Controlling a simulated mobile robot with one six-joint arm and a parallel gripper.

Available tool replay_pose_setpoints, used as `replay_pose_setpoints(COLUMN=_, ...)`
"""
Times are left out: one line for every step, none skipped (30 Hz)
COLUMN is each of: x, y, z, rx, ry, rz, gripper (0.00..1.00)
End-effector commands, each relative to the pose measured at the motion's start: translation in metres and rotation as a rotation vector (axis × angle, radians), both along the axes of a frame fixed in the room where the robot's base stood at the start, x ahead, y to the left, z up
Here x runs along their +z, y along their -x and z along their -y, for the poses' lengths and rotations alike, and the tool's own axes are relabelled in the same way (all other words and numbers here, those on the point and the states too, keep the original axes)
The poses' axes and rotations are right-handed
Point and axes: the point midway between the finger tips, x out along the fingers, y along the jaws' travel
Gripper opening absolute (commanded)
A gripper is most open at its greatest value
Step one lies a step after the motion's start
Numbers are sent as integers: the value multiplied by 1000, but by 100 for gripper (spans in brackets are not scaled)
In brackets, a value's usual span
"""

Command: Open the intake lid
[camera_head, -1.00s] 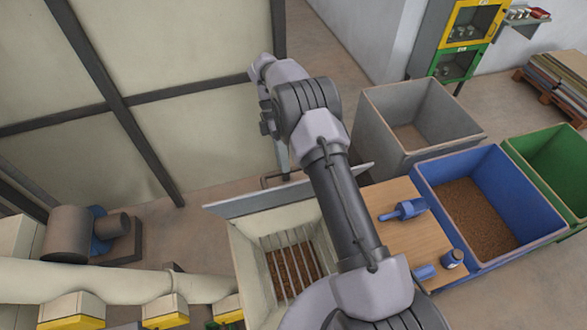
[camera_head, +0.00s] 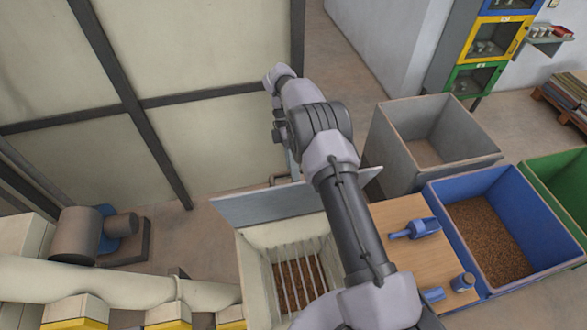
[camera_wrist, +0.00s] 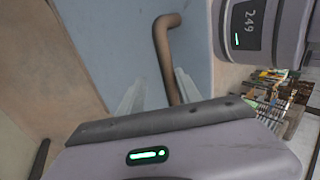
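The intake lid (camera_head: 265,206) is a flat grey panel. It stands raised at the back edge of the cream intake box (camera_head: 248,262), its inner face towards the head camera. The box's mouth is uncovered and shows bars over brown material. My gripper (camera_head: 293,170) is behind the lid's upper edge, partly hidden by my arm. In the wrist view the lid's blue-grey outer face (camera_wrist: 115,40) carries a brown bent handle (camera_wrist: 168,50). My gripper's two pale fingers (camera_wrist: 158,95) are apart, with the handle between them, closer to the right finger. Contact is unclear.
A wooden board (camera_head: 405,245) right of the intake holds a blue scoop (camera_head: 418,229) and small blue items. A grey bin (camera_head: 385,150), a blue bin (camera_head: 470,185) and a green bin (camera_head: 555,180) stand beyond. A framed panel wall (camera_head: 215,50) stands behind; floor shows between.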

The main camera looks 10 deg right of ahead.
Motion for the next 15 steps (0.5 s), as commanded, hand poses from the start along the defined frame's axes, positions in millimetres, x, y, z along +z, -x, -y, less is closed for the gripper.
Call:
replay_pose_setpoints(x=1, y=0, z=0, rx=0, ry=0, rz=1, gripper=38)
replay_pose_setpoints(x=1, y=0, z=0, rx=0, ry=0, rz=1, gripper=38)
replay_pose_setpoints(x=1, y=0, z=0, rx=0, ry=0, rz=1, gripper=38)
replay_pose_setpoints(x=1, y=0, z=0, rx=0, ry=0, rz=1, gripper=38)
replay_pose_setpoints(x=1, y=0, z=0, rx=0, ry=0, rz=1, gripper=38)
replay_pose_setpoints(x=1, y=0, z=0, rx=-1, ry=1, rz=1, gripper=38)
replay_pose_setpoints(x=2, y=0, z=0, rx=-1, ry=1, rz=1, gripper=38)
replay_pose_setpoints(x=2, y=0, z=0, rx=-1, ry=1, rz=1, gripper=38)
replay_pose_setpoints(x=4, y=0, z=0, rx=-1, ry=1, rz=2, gripper=38)
replay_pose_setpoints(x=6, y=0, z=0, rx=-1, ry=1, rz=3, gripper=38)
replay_pose_setpoints(x=9, y=0, z=0, rx=-2, ry=1, rz=3, gripper=38)
replay_pose_setpoints(x=15, y=0, z=0, rx=-2, ry=1, rz=4, gripper=38)
replay_pose_setpoints(x=20, y=0, z=0, rx=-1, ry=1, rz=5, gripper=38)
replay_pose_setpoints(x=26, y=0, z=0, rx=-1, ry=0, rz=5, gripper=38)
replay_pose_setpoints(x=36, y=1, z=0, rx=0, ry=1, rz=7, gripper=38)
